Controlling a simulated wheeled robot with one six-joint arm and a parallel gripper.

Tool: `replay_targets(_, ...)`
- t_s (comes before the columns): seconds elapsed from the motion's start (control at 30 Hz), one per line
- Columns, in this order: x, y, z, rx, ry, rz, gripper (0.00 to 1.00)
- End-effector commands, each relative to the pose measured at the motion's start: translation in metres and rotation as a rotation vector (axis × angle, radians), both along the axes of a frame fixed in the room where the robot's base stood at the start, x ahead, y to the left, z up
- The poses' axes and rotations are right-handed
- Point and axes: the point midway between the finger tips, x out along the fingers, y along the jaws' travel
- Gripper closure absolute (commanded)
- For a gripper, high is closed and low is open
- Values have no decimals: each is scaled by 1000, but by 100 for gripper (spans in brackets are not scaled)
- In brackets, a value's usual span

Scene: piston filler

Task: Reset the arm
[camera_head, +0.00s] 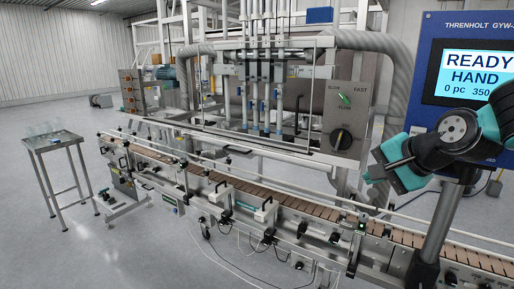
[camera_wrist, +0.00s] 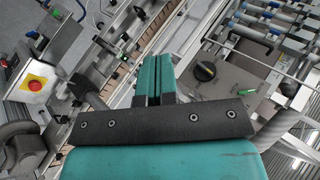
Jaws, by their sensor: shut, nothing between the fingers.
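My arm reaches in from the right in the head view, in front of the blue control panel. My gripper (camera_head: 367,179) points left there, in the air beside the panel and above the conveyor. In the wrist view my gripper (camera_wrist: 153,60) shows its two teal fingers side by side, shut with nothing between them. It touches nothing that I can see.
The blue panel (camera_head: 430,75) with a READY HAND screen (camera_head: 476,75) stands close at the right. A slatted conveyor (camera_head: 300,211) runs across below. The filler's grey box has a black knob (camera_head: 341,139) and a green-handled selector (camera_head: 344,99). A small table (camera_head: 55,142) stands left. A red stop button (camera_wrist: 35,84) shows in the wrist view. Floor at lower left is clear.

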Motion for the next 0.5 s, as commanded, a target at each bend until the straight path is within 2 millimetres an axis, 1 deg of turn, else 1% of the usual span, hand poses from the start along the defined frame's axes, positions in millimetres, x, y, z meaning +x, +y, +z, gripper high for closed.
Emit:
replay_targets(0.03, -31, 30, -16, -92, 16, 173, 100)
replay_targets(0.07, -50, 44, -22, -149, 24, 281, 100)
replay_targets(0.1, -77, 60, -30, -220, 32, 425, 100)
replay_targets(0.17, -116, 78, -42, -316, 38, 637, 100)
replay_targets(0.2, -141, 87, -50, -371, 38, 771, 100)
replay_targets(0.3, -194, 98, -65, -477, 30, 1066, 100)
replay_targets(0.33, -207, 99, -68, -500, 27, 1139, 100)
replay_targets(0.4, -230, 100, -74, -539, 19, 1274, 100)
replay_targets(0.5, -248, 98, -78, -568, 12, 1384, 100)
